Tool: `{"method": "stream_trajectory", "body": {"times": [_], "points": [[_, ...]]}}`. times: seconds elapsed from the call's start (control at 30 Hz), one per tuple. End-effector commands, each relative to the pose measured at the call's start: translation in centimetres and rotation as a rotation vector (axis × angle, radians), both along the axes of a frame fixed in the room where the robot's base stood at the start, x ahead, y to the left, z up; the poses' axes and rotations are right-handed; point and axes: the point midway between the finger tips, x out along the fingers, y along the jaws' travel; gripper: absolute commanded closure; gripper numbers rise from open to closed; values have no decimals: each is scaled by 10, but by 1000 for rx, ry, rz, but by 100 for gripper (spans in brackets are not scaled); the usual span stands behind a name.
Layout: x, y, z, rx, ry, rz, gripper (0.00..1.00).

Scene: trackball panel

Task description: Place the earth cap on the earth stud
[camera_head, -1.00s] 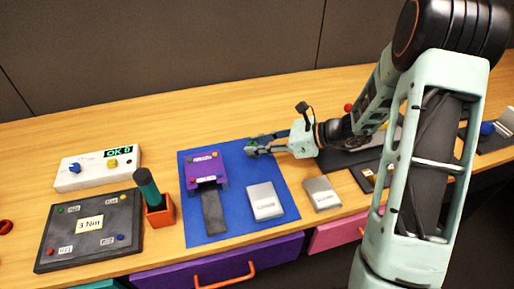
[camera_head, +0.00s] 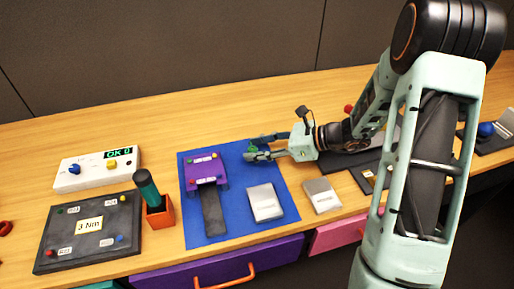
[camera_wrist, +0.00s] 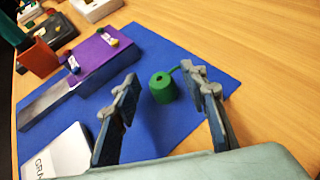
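A green cylinder with a hole in its top and a short side tab, seemingly the earth cap (camera_wrist: 163,88), stands on the blue mat in the wrist view. It shows as a small green spot (camera_head: 253,147) in the head view. My gripper (camera_wrist: 165,78) is open, with one finger on each side of the cap and gaps on both sides. In the head view my gripper (camera_head: 252,149) is low over the mat's right part. A purple block (camera_head: 204,169) with small coloured posts stands on the mat to the left. I cannot tell which post is the earth stud.
The blue mat (camera_head: 237,211) also holds a grey box (camera_head: 265,203); another grey box (camera_head: 322,196) lies right of it. An orange holder (camera_head: 160,213) with a green-handled tool, a dark 3 Nm panel (camera_head: 88,245) and a white OK box (camera_head: 75,174) stand left.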

Motion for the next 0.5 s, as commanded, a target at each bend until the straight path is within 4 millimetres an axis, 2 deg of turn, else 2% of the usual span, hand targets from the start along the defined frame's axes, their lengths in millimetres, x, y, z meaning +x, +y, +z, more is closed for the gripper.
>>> {"method": "stream_trajectory", "body": {"times": [0.5], "points": [[-24, -88, 44, -2, -2, -2, 60]]}}
